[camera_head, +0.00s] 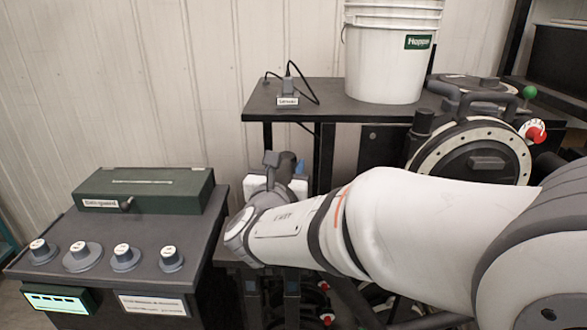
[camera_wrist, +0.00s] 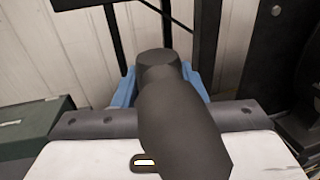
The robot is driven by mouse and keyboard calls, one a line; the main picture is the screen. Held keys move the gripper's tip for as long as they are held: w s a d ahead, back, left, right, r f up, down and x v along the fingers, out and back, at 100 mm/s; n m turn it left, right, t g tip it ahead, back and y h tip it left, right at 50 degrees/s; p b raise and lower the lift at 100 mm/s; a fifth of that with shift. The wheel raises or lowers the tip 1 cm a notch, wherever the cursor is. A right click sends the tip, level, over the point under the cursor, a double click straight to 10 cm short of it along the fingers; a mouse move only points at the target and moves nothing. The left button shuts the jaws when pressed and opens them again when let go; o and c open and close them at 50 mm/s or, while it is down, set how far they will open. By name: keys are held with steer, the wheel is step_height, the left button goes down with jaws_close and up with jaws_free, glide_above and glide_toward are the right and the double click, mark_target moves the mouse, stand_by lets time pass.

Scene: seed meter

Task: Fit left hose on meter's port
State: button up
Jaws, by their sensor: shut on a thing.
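My gripper (camera_head: 286,166) is at the middle of the head view, beyond the end of my white arm. In the wrist view its blue fingers (camera_wrist: 124,88) are on both sides of a thick dark hose end (camera_wrist: 180,118), and the gripper is shut on it. The hose end points away from the camera; its lower part covers my white gripper body. A small dark part of it shows above the gripper in the head view (camera_head: 271,159). The seed meter (camera_head: 430,158), a round dark housing with a dotted pale ring, stands to the right, apart from my gripper. I cannot make out its port.
A dark bench with knobs (camera_head: 215,215) and a green box (camera_head: 140,190) stands at the left. Behind my gripper is a black table (camera_head: 330,107) with a labelled sensor (camera_head: 288,100) and a white hopper bucket (camera_head: 385,60). A red knob (camera_head: 535,131) is by the meter.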

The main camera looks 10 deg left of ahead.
steer(key=shift+r+p, duration=0.8)
steer(key=shift+r, duration=0.7)
steer(key=shift+f, duration=0.1)
